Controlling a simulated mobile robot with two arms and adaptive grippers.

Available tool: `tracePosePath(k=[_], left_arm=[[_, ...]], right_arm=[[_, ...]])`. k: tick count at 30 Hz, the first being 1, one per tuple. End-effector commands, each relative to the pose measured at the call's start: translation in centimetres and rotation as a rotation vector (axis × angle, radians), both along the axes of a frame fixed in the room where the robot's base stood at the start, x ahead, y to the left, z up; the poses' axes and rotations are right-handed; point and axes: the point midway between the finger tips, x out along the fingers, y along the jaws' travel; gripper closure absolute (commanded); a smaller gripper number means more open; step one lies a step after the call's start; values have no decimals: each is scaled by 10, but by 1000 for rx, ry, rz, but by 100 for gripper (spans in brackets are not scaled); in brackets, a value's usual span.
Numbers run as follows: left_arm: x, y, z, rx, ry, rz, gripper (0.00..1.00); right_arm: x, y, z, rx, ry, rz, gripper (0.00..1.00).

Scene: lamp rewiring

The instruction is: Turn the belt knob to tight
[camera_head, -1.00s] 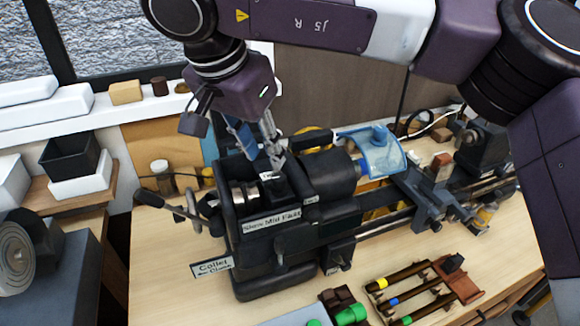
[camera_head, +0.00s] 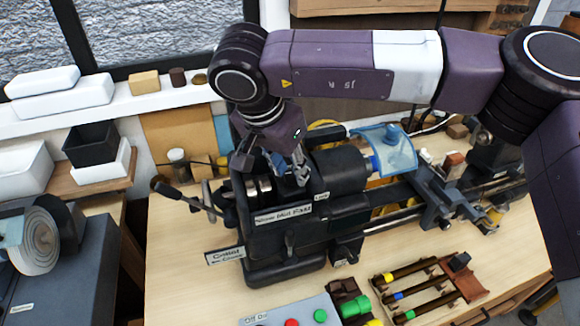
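The small black lathe (camera_head: 285,245) stands on the wooden bench, with its open headstock and stepped metal pulleys (camera_head: 258,188) facing me. I cannot pick out the belt knob clearly; the spot behind the pulleys, where a small dark part showed earlier, is covered by my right gripper. My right gripper (camera_head: 292,174) comes down from above, its fingers pointing into the headstock behind the "Slow Mid Fast" label (camera_head: 283,215). The fingertips are partly hidden, and I cannot tell whether they touch or hold anything. My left gripper is out of view.
A lever with a black handle (camera_head: 166,190) juts out left of the headstock, above the "Collet" label (camera_head: 225,255). A clear blue guard (camera_head: 385,150) covers the chuck area. A control box with coloured buttons (camera_head: 290,311) and a tool rack (camera_head: 425,285) lie in front.

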Motion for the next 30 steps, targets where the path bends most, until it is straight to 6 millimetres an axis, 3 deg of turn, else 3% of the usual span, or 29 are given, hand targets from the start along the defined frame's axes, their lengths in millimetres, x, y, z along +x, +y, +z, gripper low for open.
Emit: tracePosePath(k=[7, 20, 30], left_arm=[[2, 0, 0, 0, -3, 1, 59], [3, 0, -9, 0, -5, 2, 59], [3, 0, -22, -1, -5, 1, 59]], right_arm=[[0, 0, 1, 0, 0, 0, 100], [1, 1, -1, 1, -2, -95, 100], [2, 3, 0, 1, -1, -377, 100]])
